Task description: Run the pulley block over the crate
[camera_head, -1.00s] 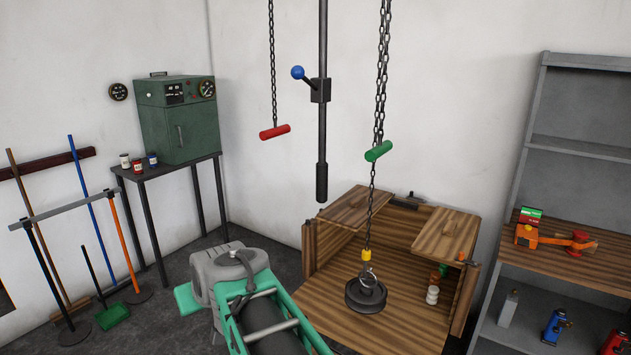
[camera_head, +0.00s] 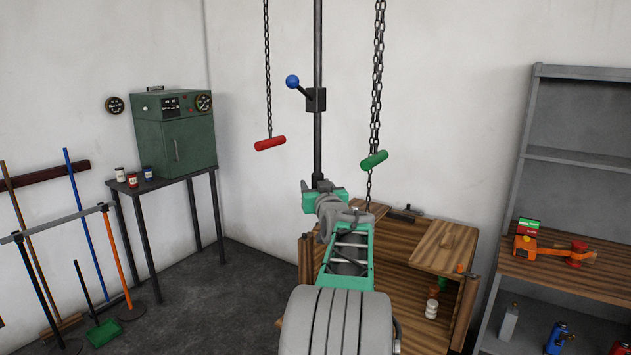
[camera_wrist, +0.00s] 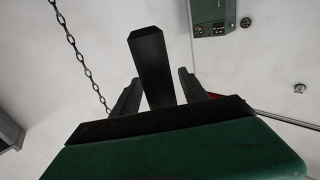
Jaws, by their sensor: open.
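My gripper (camera_wrist: 160,76) is open. A dark bar (camera_wrist: 150,62), apparently the rod's lower grip, shows between its fingers in the wrist view; I cannot tell whether they touch.
A red handle (camera_head: 270,143) and a green handle (camera_head: 374,160) hang on chains either side of the rod. A green cabinet (camera_head: 175,130) stands on a table at left. A grey shelf (camera_head: 580,159) stands at right. Open floor lies left of the crate.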

